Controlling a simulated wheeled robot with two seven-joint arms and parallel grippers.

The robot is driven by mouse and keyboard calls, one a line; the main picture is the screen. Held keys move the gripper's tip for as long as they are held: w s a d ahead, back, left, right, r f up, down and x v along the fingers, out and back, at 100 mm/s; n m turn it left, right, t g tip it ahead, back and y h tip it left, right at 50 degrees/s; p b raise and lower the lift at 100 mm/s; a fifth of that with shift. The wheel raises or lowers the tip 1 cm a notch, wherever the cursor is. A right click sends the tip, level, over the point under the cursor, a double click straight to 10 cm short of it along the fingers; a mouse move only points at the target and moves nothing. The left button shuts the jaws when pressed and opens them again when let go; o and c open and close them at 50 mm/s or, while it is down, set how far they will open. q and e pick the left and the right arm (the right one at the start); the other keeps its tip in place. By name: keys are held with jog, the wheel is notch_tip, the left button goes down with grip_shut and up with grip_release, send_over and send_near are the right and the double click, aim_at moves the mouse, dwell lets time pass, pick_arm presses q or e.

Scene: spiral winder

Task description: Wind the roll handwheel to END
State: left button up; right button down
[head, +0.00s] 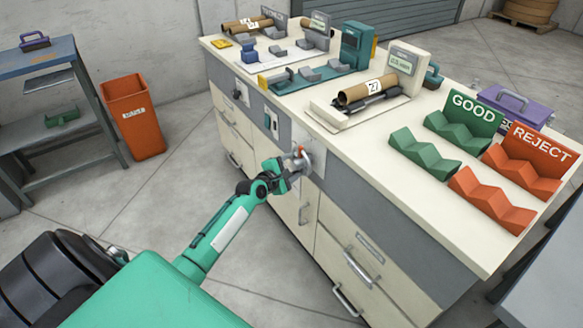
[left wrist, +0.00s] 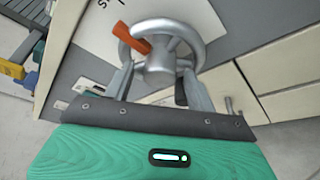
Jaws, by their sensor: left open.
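The grey metal handwheel (head: 305,160) is on the front of the long cabinet, below its top edge. In the left wrist view the handwheel (left wrist: 160,66) shows its round rim, hub and an orange pointer or knob (left wrist: 132,38) at the upper left. A white dial plate (left wrist: 205,20) lies behind it, with part of a letter at its left edge; END is not readable. My left gripper (head: 292,172) is at the wheel. Its two fingers are apart, one on each side of the hub near the lower rim (left wrist: 157,85). I cannot tell whether they touch it. My right gripper is not in view.
The cabinet top (head: 330,142) carries a cardboard roll (head: 367,92) on a device, green GOOD racks (head: 425,148) and orange REJECT racks (head: 490,200). Drawer handles (head: 357,268) stick out below the wheel. An orange bin (head: 134,117) stands left; the floor between is clear.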

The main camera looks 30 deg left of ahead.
pick_arm(q)
jog(key=shift+c, duration=0.8)
jog(key=c, duration=0.8)
